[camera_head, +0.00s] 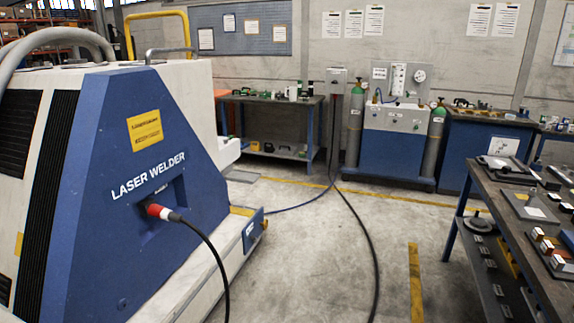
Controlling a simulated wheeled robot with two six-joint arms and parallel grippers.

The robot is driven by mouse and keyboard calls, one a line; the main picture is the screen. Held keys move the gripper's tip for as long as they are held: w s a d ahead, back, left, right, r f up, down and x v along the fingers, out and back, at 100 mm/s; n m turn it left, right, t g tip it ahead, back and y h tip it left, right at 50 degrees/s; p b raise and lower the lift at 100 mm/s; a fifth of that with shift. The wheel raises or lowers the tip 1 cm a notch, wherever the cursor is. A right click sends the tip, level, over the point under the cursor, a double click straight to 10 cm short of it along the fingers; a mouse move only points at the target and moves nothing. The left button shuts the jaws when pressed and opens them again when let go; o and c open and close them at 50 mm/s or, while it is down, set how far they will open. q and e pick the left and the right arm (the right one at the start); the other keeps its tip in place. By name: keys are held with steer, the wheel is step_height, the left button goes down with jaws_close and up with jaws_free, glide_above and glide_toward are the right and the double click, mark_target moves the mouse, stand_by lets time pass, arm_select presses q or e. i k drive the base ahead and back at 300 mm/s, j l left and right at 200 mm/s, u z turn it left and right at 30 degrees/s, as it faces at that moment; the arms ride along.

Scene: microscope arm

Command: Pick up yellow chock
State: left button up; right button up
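No thing that I can clearly make out as the yellow chock shows in the head view. A small yellow patch (243,211) sits at the low front corner of the laser welder (110,200), by its blue end plate (253,230). I cannot tell whether it is a separate block or part of the machine. A yellow-orange shape (507,256) is partly hidden on the lower shelf of the right workbench, too small to identify. Neither of my grippers is in view.
The right workbench (507,211) holds several small parts. A black cable (366,240) crosses the concrete floor (310,275), and another hangs from the welder's red plug (160,211). Benches and a gas cabinet (388,150) line the back wall. The middle floor is otherwise open.

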mark_target(257, 148)
steer(key=i+j, duration=0.1)
steer(key=i, duration=0.95)
steer(key=i+j, duration=0.1)
steer(key=i, duration=1)
steer(key=i+l+z, duration=0.15)
steer(key=i+z, duration=0.15)
steer(key=i, duration=0.7)
steer(key=i+j+z, duration=0.1)
steer(key=i+z, duration=0.2)
steer(key=i, duration=2.65)
steer(key=i+u, duration=0.75)
steer(key=i, duration=0.15)
steer(key=i+l+u, duration=0.2)
steer(key=i+u, duration=0.2)
steer(key=i+j+u, duration=0.25)
steer(key=i+u, duration=0.3)
steer(key=i, duration=0.2)
